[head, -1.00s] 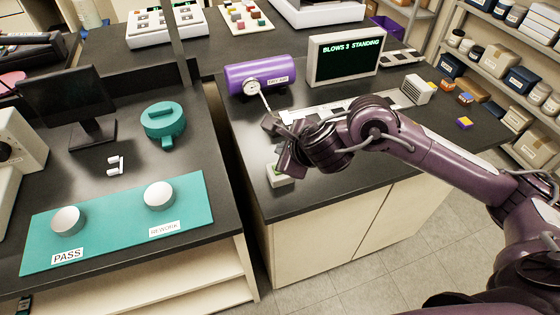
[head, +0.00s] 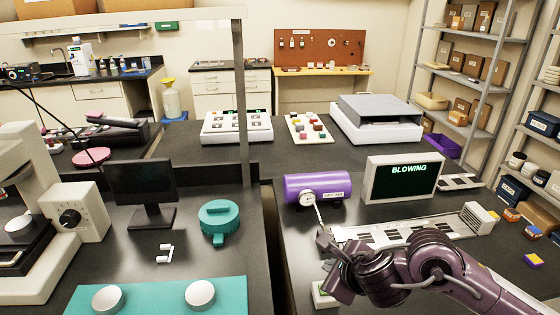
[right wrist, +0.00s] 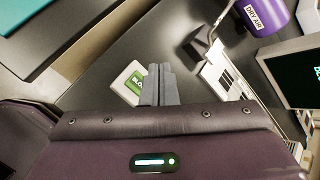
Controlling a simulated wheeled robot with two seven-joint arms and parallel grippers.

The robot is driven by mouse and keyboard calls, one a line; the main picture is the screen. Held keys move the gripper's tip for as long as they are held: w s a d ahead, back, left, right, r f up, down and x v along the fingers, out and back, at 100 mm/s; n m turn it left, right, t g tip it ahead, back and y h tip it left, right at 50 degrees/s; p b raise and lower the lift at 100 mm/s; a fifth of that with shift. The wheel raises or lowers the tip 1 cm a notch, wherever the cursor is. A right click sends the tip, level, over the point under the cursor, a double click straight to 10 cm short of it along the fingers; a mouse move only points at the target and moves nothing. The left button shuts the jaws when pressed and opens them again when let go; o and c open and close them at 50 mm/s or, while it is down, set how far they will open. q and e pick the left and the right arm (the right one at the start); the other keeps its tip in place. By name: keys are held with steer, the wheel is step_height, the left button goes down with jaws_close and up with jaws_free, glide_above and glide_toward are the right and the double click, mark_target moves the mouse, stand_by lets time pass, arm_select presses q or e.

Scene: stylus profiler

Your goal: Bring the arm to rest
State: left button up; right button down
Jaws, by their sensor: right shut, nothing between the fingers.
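My right arm comes in from the right in the head view, and my right gripper (head: 332,285) hangs low over the right-hand bench. In the right wrist view its two grey fingers (right wrist: 155,82) are together with nothing between them. Their tips are beside a white block with a green label (right wrist: 132,84), which also shows partly behind the gripper in the head view (head: 321,294). I cannot tell whether they touch it. My left gripper is not in view.
A purple dry-air cylinder (head: 317,187) with a gauge, a slotted rail (head: 385,234) and a screen reading "BLOWING" (head: 404,179) stand close beyond the gripper. A teal mat (head: 150,296) with two pale discs lies on the left bench, across a gap.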

steer(key=s+a+f+m, duration=0.1)
steer(key=s+a+m, duration=0.2)
steer(key=m, duration=0.7)
steer(key=s+a+m, duration=0.2)
steer(key=a+m, duration=0.2)
steer(key=m, duration=0.6)
steer(key=s+d+f+m+g+h, duration=0.1)
steer(key=s+d+f+m+g, duration=0.25)
steer(key=m, duration=0.55)
steer(key=s+d+f+m, duration=0.35)
steer(key=s+m, duration=0.25)
steer(key=m, duration=0.2)
steer(key=s+d+f+m+g+h, duration=0.1)
steer(key=s+d+f+m+g, duration=0.15)
steer(key=s+d+m, duration=0.45)
step_height(320, 180, down, 29)
steer(key=a+m, duration=0.1)
steer(key=a, duration=0.2)
steer(key=s+d+f+g, duration=0.1)
steer(key=s+d+f, duration=0.1)
steer(key=s+f, duration=0.7)
steer(key=s+d+f+g, duration=0.1)
steer(key=s+d+f, duration=0.1)
steer(key=s+f, duration=0.8)
steer(key=shift+s+f, duration=0.1)
steer(key=shift+s, duration=0.05)
